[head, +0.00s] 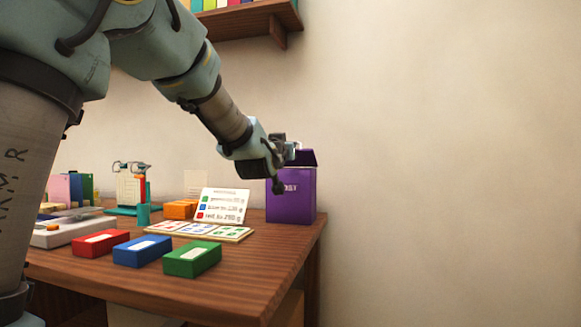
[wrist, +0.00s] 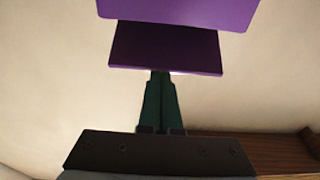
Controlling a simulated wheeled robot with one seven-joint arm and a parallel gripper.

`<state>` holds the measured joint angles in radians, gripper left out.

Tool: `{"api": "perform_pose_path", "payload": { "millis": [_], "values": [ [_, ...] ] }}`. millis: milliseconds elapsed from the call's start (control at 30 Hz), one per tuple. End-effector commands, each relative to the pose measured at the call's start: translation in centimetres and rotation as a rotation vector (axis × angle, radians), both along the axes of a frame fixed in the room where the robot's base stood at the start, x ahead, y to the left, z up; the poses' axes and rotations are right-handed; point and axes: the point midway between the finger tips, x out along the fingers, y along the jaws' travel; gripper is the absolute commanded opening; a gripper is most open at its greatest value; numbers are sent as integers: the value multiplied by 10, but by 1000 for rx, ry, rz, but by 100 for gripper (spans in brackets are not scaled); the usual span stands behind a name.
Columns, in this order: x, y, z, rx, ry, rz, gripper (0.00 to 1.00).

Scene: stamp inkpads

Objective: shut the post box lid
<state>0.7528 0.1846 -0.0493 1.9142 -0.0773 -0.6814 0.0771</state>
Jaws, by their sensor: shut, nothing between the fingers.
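The purple post box (head: 291,200) stands at the right back of the desk, with pale lettering on its front. Its darker purple lid (head: 307,157) shows above the box's top, tilted up rather than lying flat. My gripper is in front of the box's upper left and covers part of it in the head view. In the wrist view, my gripper (wrist: 160,75) is shut and empty, its green fingers reaching to the edge of the dark lid (wrist: 165,46). The brighter purple box (wrist: 185,8) shows beyond. I cannot tell whether the fingertips touch the lid.
Red (head: 94,243), blue (head: 142,250) and green (head: 192,259) inkpads line the desk's front. A wall shelf (head: 245,19) hangs above. The desk's right edge is close to the box.

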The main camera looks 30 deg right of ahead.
Motion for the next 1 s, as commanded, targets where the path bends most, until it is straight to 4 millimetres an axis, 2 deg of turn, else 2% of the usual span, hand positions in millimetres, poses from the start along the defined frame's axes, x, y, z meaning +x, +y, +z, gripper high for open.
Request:
{"api": "perform_pose_path", "payload": {
  "millis": [33, 500, 1000],
  "values": [
    [-1, 1, -15, -18, -20, 0, 0],
    [-10, 9, -40, -203, -217, 1, 0],
    [-13, 13, -57, -199, -213, 1, 0]
  ]
}}
